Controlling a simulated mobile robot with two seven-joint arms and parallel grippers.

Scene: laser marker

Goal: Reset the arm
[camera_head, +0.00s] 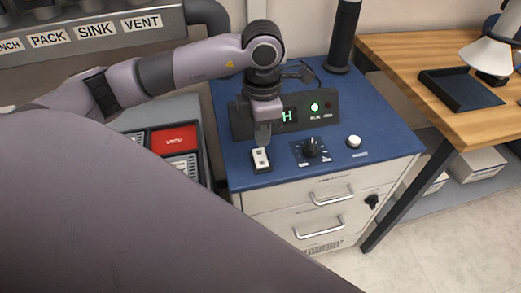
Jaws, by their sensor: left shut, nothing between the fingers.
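My left arm comes in from the left, over the blue-topped cabinet (235,177). Its gripper (262,145) points down and is shut and empty, just above a small white switch block (261,160) near the cabinet's front left. I cannot tell whether the fingertips touch the block. Behind the gripper stands a dark control box (325,108) with a lit green light and a green "H" display, partly hidden by the arm. My right gripper is not in view.
A black knob (311,147) and a white round button (353,141) sit right of the switch block. A black post (343,40) stands at the back. A wooden table (420,60) with a dark tray (460,89) and a lamp (487,55) is at right.

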